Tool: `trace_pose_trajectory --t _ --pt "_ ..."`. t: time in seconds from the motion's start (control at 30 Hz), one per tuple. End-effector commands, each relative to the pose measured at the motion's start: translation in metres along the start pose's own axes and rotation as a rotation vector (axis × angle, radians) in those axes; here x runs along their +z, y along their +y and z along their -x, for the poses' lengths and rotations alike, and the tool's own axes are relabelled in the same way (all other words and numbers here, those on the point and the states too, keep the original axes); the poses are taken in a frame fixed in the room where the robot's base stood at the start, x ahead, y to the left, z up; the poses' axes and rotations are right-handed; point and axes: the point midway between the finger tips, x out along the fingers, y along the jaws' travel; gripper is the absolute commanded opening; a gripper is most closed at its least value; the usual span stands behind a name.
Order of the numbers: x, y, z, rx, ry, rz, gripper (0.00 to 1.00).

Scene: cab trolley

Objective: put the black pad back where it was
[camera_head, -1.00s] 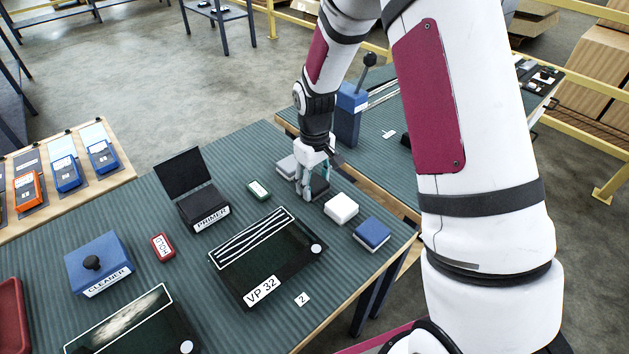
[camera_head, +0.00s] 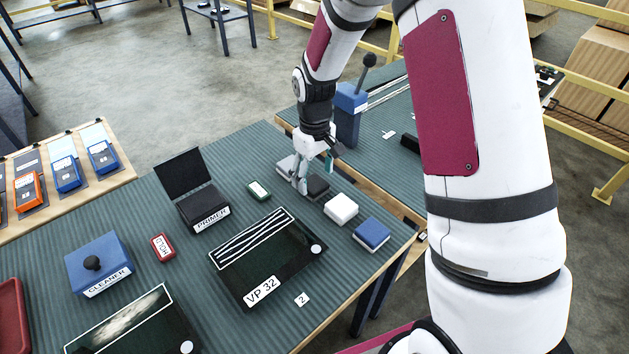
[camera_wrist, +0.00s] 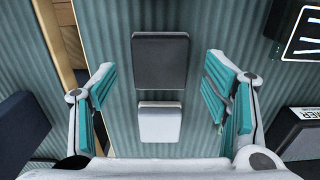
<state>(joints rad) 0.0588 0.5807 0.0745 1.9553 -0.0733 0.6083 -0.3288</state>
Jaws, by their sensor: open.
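The black pad (camera_head: 318,187) lies flat on the ribbed green mat, between a light grey pad (camera_head: 284,164) and a white pad (camera_head: 341,207). In the wrist view the black pad (camera_wrist: 160,58) lies in line with the grey pad (camera_wrist: 160,123), with a narrow gap between them. My gripper (camera_head: 314,174) is open above the black and grey pads. In the wrist view its teal-lined fingers (camera_wrist: 160,85) stand wide apart, one on each side of the pads, with nothing between them. The fingers partly hide the pads in the head view.
A blue pad (camera_head: 371,232) ends the row near the table's right edge. A green block (camera_head: 258,190), the primer box (camera_head: 203,207) and the VP 32 tray (camera_head: 262,290) are to the left. A gap separates this table from one with a blue lever box (camera_head: 348,115).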

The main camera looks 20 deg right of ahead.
Motion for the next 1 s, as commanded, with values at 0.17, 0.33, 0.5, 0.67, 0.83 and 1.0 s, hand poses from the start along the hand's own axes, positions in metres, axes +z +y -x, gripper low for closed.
trace_pose_trajectory --t 0.17,0.33,0.5,0.67,0.83,1.0 --pt "-0.001 0.001 0.040 0.002 0.005 0.000 0.69" --pt "-0.001 0.000 0.070 0.001 0.003 0.000 0.69" --pt "0.000 0.000 0.087 0.000 0.001 0.000 0.69" --pt "0.000 0.000 0.093 0.000 0.000 0.000 0.69" --pt "0.009 -0.004 0.110 0.010 0.012 -0.015 0.69" --pt "0.046 -0.017 0.159 0.037 0.048 -0.069 0.69"
